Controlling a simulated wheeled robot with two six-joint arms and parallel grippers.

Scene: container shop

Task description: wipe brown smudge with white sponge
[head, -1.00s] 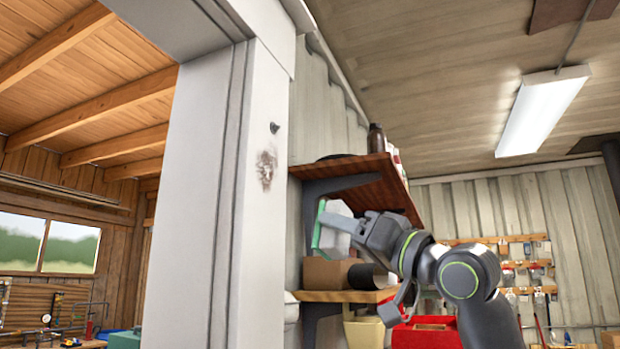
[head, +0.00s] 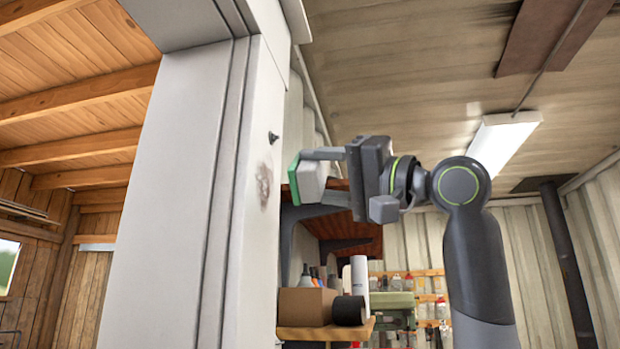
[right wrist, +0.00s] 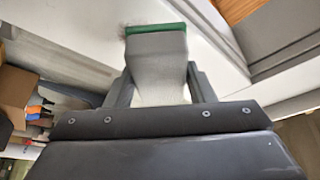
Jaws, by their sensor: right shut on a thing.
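My right gripper (head: 326,180) is shut on the white sponge (head: 311,182), which has a green face turned left toward the post. In the head view the sponge is to the right of the smudge, at about its height, and seems a little apart from it. In the right wrist view the sponge (right wrist: 157,62) sits between the fingers, its green edge near the white surface, with a bit of dark smudge beside it. My left gripper is not in view.
Right of the post are a wooden upper shelf (head: 345,232) and a lower shelf (head: 325,332) with a cardboard box (head: 307,306) and a black roll (head: 349,310). An open doorway lies to the left.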

